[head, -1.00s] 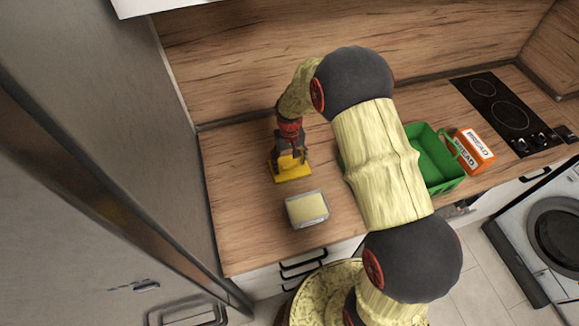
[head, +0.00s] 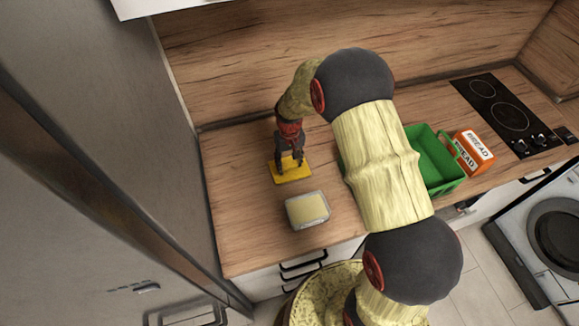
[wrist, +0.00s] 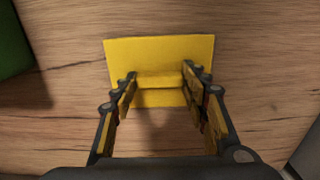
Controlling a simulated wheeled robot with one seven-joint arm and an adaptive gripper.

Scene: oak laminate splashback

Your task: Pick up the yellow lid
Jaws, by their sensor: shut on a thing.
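The yellow lid (head: 289,176) is a flat square plate at the back left of the wooden counter. In the wrist view the lid (wrist: 160,52) has a raised bar handle (wrist: 160,80) across its middle. My gripper (head: 291,160) points down over the lid; in the wrist view my gripper (wrist: 160,77) has a fingertip at each end of the handle and is shut on it. I cannot tell whether the lid is clear of the counter. A container with a pale yellow top (head: 307,210) stands in front of the lid, apart from it.
A green basket (head: 440,165) stands to the right, partly hidden by my arm. An orange and white bread box (head: 474,150) is beside it. A black hob (head: 505,112) lies further right. A fridge (head: 120,200) borders the counter's left. The splashback is behind.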

